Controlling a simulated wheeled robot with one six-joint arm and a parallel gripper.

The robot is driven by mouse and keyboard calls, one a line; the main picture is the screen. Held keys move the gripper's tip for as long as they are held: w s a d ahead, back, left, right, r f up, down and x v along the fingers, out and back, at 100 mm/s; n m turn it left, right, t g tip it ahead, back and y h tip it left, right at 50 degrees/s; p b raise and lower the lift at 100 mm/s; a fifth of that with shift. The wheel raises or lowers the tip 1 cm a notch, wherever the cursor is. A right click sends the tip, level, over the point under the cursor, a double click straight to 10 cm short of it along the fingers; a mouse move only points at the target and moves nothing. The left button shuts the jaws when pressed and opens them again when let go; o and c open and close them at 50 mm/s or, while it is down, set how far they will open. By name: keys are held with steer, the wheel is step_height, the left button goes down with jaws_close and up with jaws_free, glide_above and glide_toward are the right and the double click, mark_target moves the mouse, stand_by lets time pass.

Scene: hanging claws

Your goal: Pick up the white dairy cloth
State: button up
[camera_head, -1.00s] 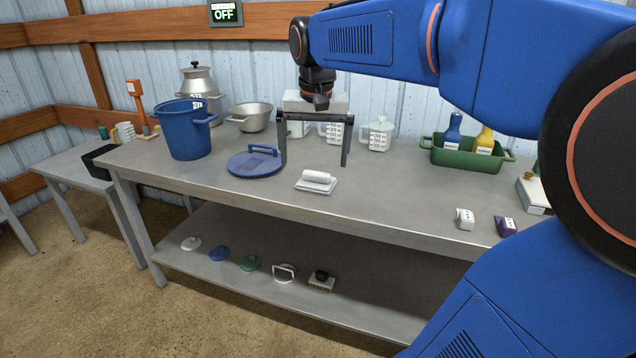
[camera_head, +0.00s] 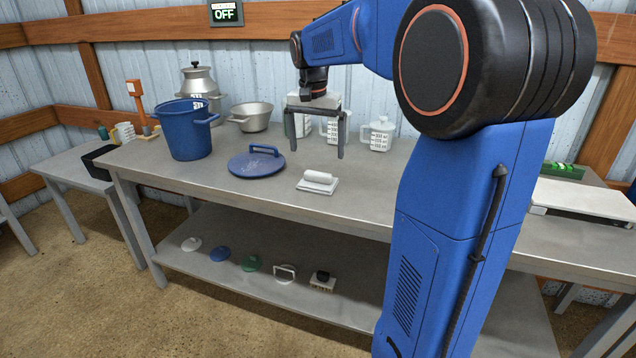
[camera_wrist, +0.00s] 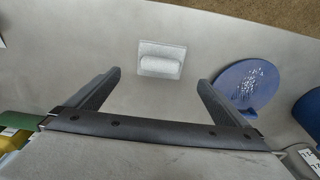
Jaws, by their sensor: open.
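The white dairy cloth (camera_head: 318,181) lies on the grey metal table, near its front edge, as a flat folded piece with a rolled part on top. It also shows in the wrist view (camera_wrist: 161,60), beyond the fingertips and roughly centred between them. My gripper (camera_head: 316,150) is open and empty above the table, with its fingers pointing down. In the head view it hangs above and behind the cloth. In the wrist view (camera_wrist: 158,80) its two fingers are spread wide and do not touch the cloth.
A blue lid with a handle (camera_head: 257,162) lies left of the cloth, and a blue bucket (camera_head: 186,130) stands further left. White measuring jugs (camera_head: 378,133) stand behind my gripper. A lower shelf (camera_head: 235,285) holds several small items. The table around the cloth is clear.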

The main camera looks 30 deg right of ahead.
mark_target(318, 173)
steer(key=f, duration=0.7)
steer(key=w+d+f, duration=0.1)
steer(key=f, duration=0.2)
steer(key=shift+f, duration=0.2)
steer(key=c, duration=0.9)
